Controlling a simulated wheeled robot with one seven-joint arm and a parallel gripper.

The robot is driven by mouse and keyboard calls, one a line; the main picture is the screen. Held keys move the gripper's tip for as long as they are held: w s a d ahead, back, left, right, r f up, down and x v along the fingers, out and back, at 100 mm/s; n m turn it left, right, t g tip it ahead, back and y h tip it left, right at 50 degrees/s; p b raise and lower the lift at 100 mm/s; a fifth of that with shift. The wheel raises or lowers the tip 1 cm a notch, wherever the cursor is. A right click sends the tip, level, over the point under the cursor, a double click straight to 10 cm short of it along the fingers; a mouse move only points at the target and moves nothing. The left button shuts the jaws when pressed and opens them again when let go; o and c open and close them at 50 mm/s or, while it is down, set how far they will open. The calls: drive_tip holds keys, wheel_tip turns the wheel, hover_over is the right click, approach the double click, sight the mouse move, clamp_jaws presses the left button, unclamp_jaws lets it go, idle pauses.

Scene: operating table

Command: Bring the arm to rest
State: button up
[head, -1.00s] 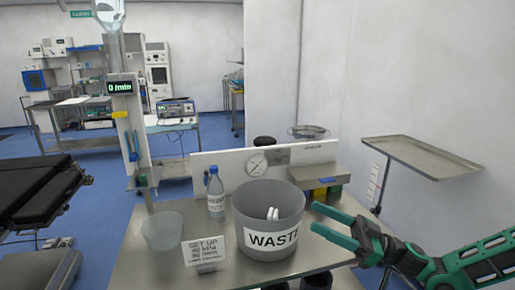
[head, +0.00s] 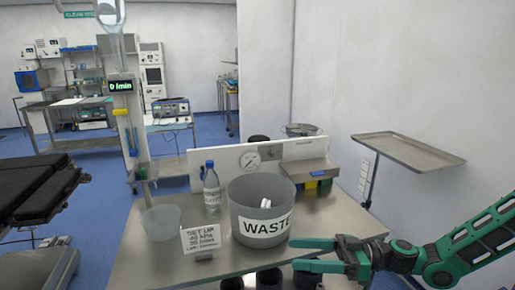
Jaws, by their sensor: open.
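My gripper (head: 292,254) is green and black and enters from the lower right in the head view. Its two fingers are apart with nothing between them, and they point left just in front of the grey waste bin (head: 262,208). The bin stands on the metal table (head: 150,262) and has a white "WASTE" label. White items (head: 265,203) show inside it. I cannot tell whether the fingers touch the bin or the table.
A water bottle (head: 211,188), a clear bowl (head: 161,222) and a set-up card (head: 201,239) stand left of the bin. A white panel with a gauge (head: 249,161) is behind. An empty tray stand (head: 408,152) is at right. Dark round containers (head: 268,278) sit below the table's front edge.

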drive_tip(key=s+d+f+m+g+h, duration=0.3)
drive_tip(key=s+d+f+m+h, duration=0.2)
drive_tip(key=s+d+f+h, duration=0.45)
drive_tip(key=s+d+r+m+t+h, duration=0.1)
drive_tip(key=s+d+r+m+h, duration=0.3)
drive_tip(key=s+d+r+m, duration=0.2)
drive_tip(key=s+d+r+m+t+h, duration=0.1)
drive_tip(key=s+d+r+m+h, duration=0.4)
drive_tip(key=d+m, duration=0.5)
drive_tip(key=s+d+r, duration=0.1)
drive_tip(key=d+r, duration=0.1)
drive_tip(key=d, duration=0.1)
drive_tip(key=shift+s+d+r+m, duration=0.15)
drive_tip(key=shift+s+d+m, duration=0.15)
drive_tip(key=shift+w+f, duration=0.25)
drive_tip(key=shift+w, duration=0.4)
